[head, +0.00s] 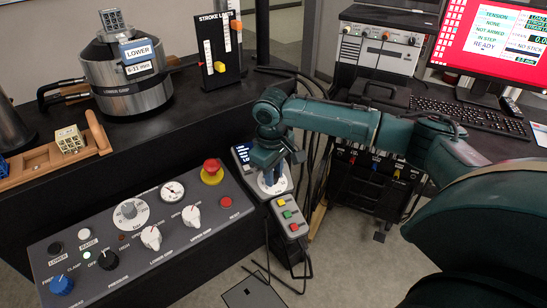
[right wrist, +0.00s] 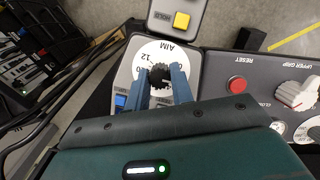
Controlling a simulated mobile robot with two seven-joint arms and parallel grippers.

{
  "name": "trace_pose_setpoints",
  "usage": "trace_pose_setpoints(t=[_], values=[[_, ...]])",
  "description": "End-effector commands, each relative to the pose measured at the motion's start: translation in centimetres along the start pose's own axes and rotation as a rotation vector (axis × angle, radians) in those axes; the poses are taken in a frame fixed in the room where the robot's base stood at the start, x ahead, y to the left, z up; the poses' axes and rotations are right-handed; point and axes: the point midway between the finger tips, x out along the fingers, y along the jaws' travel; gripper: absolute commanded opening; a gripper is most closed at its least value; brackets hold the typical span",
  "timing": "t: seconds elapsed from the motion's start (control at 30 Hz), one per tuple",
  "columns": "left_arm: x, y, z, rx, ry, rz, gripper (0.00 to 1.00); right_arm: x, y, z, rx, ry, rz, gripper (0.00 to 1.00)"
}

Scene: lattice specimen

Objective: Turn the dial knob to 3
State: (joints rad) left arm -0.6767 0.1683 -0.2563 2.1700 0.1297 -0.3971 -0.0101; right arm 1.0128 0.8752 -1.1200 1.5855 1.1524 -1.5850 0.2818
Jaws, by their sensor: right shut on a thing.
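The dial knob (right wrist: 160,72) is dark and ribbed and stands at the middle of a round white dial face (right wrist: 174,51). In the head view my right gripper (head: 271,172) reaches down onto the dial from above and hides the knob; part of the white face (head: 284,184) shows. Which number the knob points to cannot be told. My left gripper is not in view.
The dial's grey box stands beside a sloped control panel (head: 120,258) with a red mushroom button (head: 212,170) and several other knobs. A pendant with coloured buttons (head: 288,216) lies just in front. Cables hang behind the dial.

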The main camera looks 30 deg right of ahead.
Motion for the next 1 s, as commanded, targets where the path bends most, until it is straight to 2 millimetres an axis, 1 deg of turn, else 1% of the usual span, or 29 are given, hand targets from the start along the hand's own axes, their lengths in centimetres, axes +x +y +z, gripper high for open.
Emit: trace_pose_setpoints(t=[0.03, 0.33, 0.5, 0.7, 1.0], values=[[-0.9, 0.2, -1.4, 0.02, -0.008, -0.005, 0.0, -0.9, 0.0, 0.1, 0.028, -0.007, -0.01, 0.0], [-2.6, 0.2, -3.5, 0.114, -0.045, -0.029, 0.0, -0.7, 0.1, 0.1, 0.21, -0.006, -0.054, 0.0], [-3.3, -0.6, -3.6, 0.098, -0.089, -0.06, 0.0, -0.6, 0.1, 0.1, 0.332, -0.006, -0.082, 0.0], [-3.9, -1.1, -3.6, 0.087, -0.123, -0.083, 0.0, -0.4, 0.2, 0.1, 0.438, -0.005, -0.107, 0.0], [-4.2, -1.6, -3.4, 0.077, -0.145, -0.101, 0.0, -0.1, 0.2, 0.1, 0.513, -0.003, -0.125, 0.0]])
